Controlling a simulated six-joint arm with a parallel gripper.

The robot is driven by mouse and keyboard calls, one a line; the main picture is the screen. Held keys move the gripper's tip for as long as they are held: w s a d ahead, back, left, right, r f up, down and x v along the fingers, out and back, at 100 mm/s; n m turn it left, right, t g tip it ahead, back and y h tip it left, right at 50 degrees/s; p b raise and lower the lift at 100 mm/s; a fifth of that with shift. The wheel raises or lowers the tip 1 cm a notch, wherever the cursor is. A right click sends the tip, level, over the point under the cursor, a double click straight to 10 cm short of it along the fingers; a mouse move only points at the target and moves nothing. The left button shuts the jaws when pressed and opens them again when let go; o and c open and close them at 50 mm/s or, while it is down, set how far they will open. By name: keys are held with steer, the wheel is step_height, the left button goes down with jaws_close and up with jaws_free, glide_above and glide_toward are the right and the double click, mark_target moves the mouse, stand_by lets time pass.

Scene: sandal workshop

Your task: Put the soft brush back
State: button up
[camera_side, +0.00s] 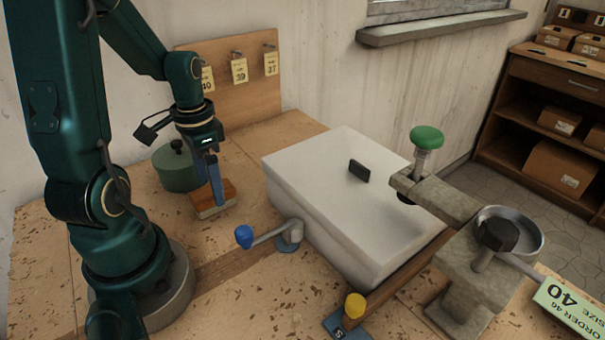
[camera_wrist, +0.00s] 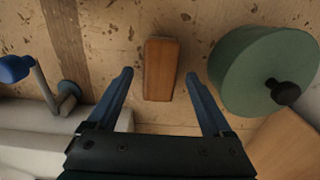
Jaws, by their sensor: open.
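The soft brush, seen as a brown wooden block (camera_side: 212,200) with a pale underside, rests on the worktable beside the green round pot. In the wrist view the brush (camera_wrist: 161,68) lies lengthwise between and just beyond my fingertips. My gripper (camera_side: 216,182) is open, pointing down at the brush, with one blue finger hiding part of it in the side view. In the wrist view the two blue fingers (camera_wrist: 160,78) stand apart on either side of the brush, with a gap on both sides. Its bristles cannot be made out clearly.
The green lidded pot (camera_side: 176,168) stands close beside the brush. A large white box (camera_side: 330,245) with a black handle is to the right, with a blue-knobbed lever (camera_side: 262,236) at its near side. A pegboard with tags (camera_side: 228,84) stands behind. Bare table lies in front.

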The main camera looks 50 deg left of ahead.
step_height(320, 180, up, 9)
steer(key=d+r+t, duration=0.3)
steer(key=d+t, duration=0.2)
steer(key=d, duration=1)
steer(key=shift+s+t, duration=0.3)
steer(key=shift+s, duration=0.05)
stand_by(1.0)
